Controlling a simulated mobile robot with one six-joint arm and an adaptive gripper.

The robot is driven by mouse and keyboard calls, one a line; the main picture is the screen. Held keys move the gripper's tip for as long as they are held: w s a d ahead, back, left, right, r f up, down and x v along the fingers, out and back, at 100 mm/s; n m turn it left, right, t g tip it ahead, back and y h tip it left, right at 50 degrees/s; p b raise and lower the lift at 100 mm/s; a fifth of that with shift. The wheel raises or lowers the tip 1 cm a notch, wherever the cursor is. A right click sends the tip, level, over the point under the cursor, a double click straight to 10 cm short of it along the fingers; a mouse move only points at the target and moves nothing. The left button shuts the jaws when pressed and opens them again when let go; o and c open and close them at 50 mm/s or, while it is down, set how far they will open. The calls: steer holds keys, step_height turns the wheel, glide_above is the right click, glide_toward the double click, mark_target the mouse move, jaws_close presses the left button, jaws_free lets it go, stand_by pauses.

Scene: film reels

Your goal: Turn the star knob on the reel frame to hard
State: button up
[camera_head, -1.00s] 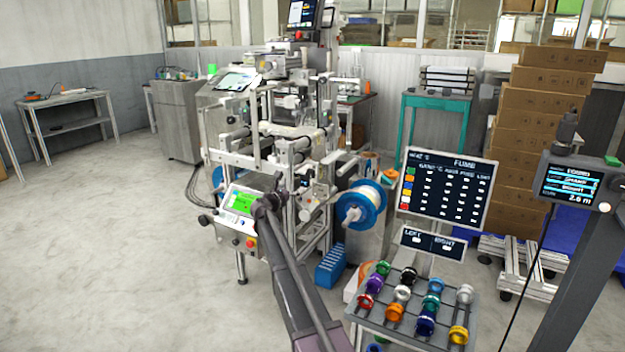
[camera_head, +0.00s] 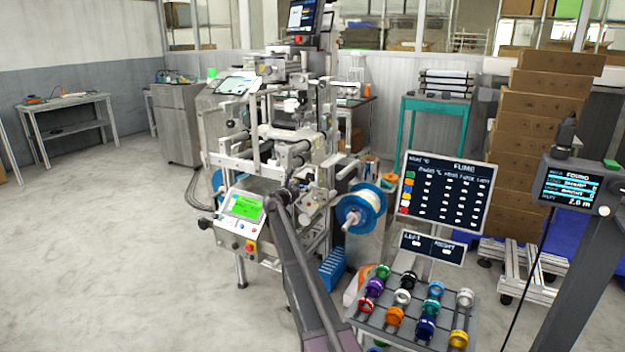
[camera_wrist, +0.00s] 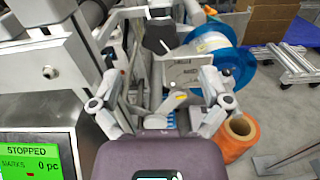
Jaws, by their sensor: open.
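In the wrist view a black star knob (camera_wrist: 160,37) shows at the top middle, on a light metal part of the reel frame. A pale plate (camera_wrist: 184,72) lies just below and right of it; I cannot read any marking on it. My gripper (camera_wrist: 162,80) is open, its two grey fingers spread left and right with nothing between them. The knob appears ahead of and between the fingers, with a gap. In the head view the end of my arm (camera_head: 283,200) is at the machine's front, and the knob cannot be made out there.
A control box with a green screen (camera_head: 243,207) stands close to the left of my arm. A blue-flanged reel (camera_head: 360,208) is to the right. A sloped rack (camera_head: 395,318) of coloured rings and a lit board (camera_head: 446,192) stand further right. Open floor lies at left.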

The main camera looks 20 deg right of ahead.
mark_target(309, 178)
steer(key=shift+x, duration=3.5)
steer(key=c, duration=1.2)
steer(key=shift+o, duration=0.2)
steer(key=shift+d, duration=0.6)
steer(key=shift+a, duration=0.55)
